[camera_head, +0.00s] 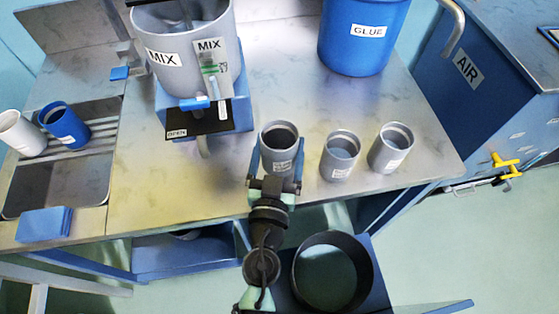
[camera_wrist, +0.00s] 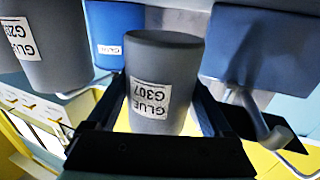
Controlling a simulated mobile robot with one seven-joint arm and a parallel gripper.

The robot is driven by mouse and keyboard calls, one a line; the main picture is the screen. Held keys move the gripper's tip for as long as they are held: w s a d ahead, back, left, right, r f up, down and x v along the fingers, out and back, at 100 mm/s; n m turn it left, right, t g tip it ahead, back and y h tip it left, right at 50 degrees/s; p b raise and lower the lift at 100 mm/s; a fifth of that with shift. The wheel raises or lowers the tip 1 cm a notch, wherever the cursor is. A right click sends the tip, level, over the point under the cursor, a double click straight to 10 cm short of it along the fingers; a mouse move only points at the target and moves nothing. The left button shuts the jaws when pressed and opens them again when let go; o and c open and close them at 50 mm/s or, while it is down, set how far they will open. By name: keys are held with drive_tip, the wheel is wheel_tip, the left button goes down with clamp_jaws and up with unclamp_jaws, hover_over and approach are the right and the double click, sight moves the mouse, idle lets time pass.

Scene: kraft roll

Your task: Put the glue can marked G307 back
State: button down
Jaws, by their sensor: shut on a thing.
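The grey glue can marked G307 (camera_wrist: 165,75) stands between the two fingers of my gripper (camera_wrist: 160,100) in the wrist view; its label reads upside down there. In the head view the same open-topped can (camera_head: 279,142) is at the front of the metal worktop, with my gripper (camera_head: 277,165) shut around it from the near side. I cannot tell whether its base touches the worktop. Two similar grey cans, one in the middle (camera_head: 340,157) and one further right (camera_head: 391,148), stand to its right. A neighbouring grey can (camera_wrist: 45,45) shows at left in the wrist view.
A grey MIX vessel (camera_head: 175,60) on a blue stand is behind left. A blue GLUE drum (camera_head: 362,35) stands at the back right. A sink (camera_head: 60,185) at left holds a white cup (camera_head: 20,133) and a blue cup (camera_head: 65,125). The worktop (camera_head: 150,205) is clear at front left.

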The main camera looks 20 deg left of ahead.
sight(281, 146)
drive_tip(key=shift+f+b, duration=1.65)
drive_tip(key=shift+f, duration=0.2)
drive_tip(key=shift+f, duration=0.1)
drive_tip(key=shift+f, duration=0.1)
unclamp_jaws()
